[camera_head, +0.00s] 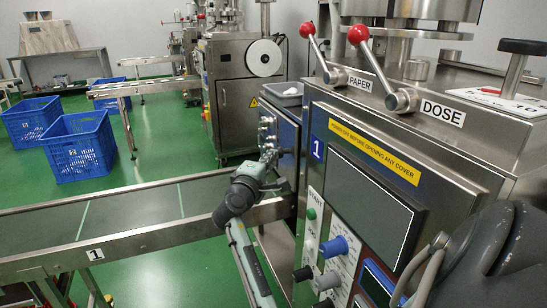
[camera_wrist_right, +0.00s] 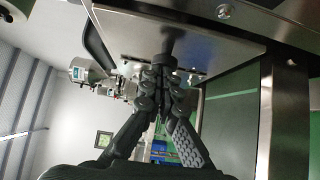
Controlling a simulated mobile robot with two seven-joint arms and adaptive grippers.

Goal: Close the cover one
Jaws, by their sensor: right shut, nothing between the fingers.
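The machine marked 1 (camera_head: 318,148) stands at the right in the head view, with a yellow sticker about opening covers (camera_head: 375,152). I cannot tell for sure which panel is cover one. My right gripper (camera_head: 270,158) is small in the head view, left of the machine near its side panel (camera_head: 287,130). In the right wrist view my right gripper (camera_wrist_right: 163,68) is shut and empty, its fingertips close to a flat metal panel (camera_wrist_right: 225,40). Whether they touch it I cannot tell. A dark curved bar (camera_wrist_right: 98,45) shows at the panel's left. My left gripper is not in view.
Red-knobbed levers (camera_head: 358,35) labelled PAPER and DOSE stand on the machine's top. A dark screen (camera_head: 370,205) and knobs (camera_head: 333,247) are on its front. A rail (camera_head: 150,238) marked 1 runs left. Blue crates (camera_head: 78,146) stand on the green floor behind.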

